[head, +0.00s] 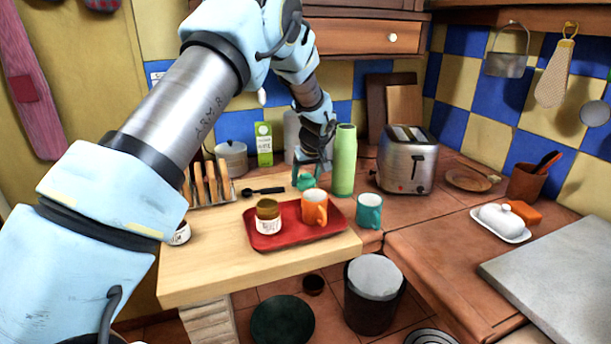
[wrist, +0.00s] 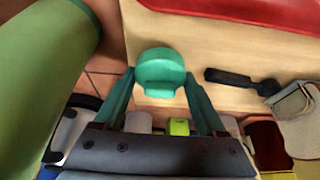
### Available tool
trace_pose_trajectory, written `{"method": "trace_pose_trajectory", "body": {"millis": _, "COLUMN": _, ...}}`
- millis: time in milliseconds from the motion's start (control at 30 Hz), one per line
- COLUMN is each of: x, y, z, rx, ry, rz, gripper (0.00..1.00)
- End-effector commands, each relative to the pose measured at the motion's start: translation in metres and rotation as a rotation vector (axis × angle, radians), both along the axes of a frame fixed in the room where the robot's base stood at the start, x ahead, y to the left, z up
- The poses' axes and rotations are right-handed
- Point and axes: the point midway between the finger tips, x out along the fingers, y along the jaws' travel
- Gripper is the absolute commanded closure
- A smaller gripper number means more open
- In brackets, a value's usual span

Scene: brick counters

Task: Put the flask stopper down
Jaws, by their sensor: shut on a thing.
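The teal flask stopper (wrist: 160,62) is between the two teal fingertips of my gripper (wrist: 160,78) in the wrist view. My gripper is shut on it. In the head view my gripper (head: 308,168) is low over the back of the counter, with the small teal stopper (head: 305,182) at its tips. The gap between stopper and counter is hard to judge. The tall green flask (head: 343,165) stands upright just right of my gripper. It also fills the left of the wrist view (wrist: 40,75).
A red tray (head: 285,238) with a jar (head: 268,216) and an orange mug (head: 314,206) lies in front. A teal mug (head: 369,211), toaster (head: 406,160), black scoop (head: 262,190), toast rack (head: 208,185) and green carton (head: 264,145) stand around. Bare wood shows left of the tray.

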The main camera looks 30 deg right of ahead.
Motion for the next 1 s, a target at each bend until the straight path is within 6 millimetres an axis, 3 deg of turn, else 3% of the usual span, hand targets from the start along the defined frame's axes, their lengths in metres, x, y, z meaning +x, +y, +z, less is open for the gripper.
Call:
{"method": "trace_pose_trajectory", "body": {"millis": 333, "x": 0.000, "y": 0.000, "z": -0.004, "rx": -0.002, "ry": -0.002, "rz": 0.001, "gripper": 0.80}}
{"method": "trace_pose_trajectory", "body": {"millis": 367, "x": 0.000, "y": 0.000, "z": -0.004, "rx": -0.001, "ry": -0.002, "rz": 0.000, "gripper": 0.26}}
{"method": "trace_pose_trajectory", "body": {"millis": 600, "x": 0.000, "y": 0.000, "z": -0.003, "rx": -0.001, "ry": -0.001, "rz": 0.001, "gripper": 0.00}}
{"method": "trace_pose_trajectory", "body": {"millis": 1000, "x": -0.003, "y": -0.001, "z": 0.009, "rx": -0.004, "ry": -0.004, "rz": 0.000, "gripper": 0.00}}
